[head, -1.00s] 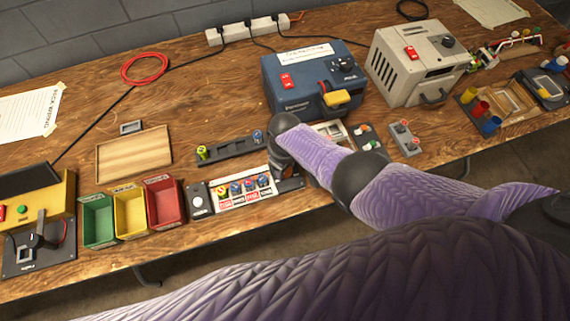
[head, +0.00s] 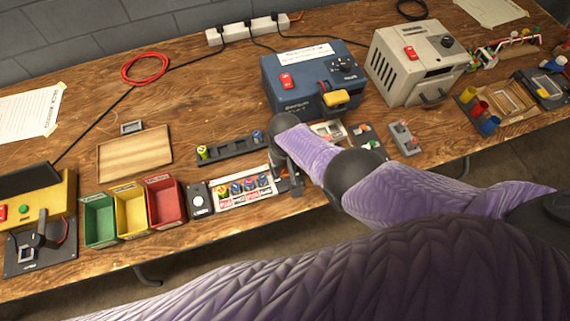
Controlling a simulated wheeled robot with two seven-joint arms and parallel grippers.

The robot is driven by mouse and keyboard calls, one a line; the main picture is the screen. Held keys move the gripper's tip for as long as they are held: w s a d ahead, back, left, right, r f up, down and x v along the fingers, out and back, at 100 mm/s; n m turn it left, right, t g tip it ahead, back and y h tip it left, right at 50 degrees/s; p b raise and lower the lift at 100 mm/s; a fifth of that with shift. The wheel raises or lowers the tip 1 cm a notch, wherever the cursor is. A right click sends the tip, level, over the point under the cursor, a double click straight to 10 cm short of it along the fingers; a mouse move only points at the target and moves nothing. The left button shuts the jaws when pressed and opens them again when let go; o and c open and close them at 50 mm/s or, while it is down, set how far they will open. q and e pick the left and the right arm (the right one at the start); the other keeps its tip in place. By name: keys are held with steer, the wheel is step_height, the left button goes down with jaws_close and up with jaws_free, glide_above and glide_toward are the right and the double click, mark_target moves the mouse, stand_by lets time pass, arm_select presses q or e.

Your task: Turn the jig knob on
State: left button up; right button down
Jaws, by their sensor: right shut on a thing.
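The jig (head: 240,195) lies near the table's front edge. It has a dark left end with a round white part, and a pale strip with several coloured cells above red, white and black labels. My right gripper (head: 291,186) points down at the jig's right end and is shut on the jig knob there. The fingers and wrist hide the knob, so I cannot read its setting. My left gripper is not in view.
Green (head: 99,219), yellow (head: 131,209) and red (head: 165,202) bins stand left of the jig. A dark rack (head: 232,149) lies behind it. A blue charger box (head: 300,90) and a beige one (head: 400,75) stand farther back.

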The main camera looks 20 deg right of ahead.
stand_by(0.3)
steer(key=shift+c, duration=1.1)
jaws_free()
step_height(320, 180, up, 10)
steer(key=p, duration=0.8)
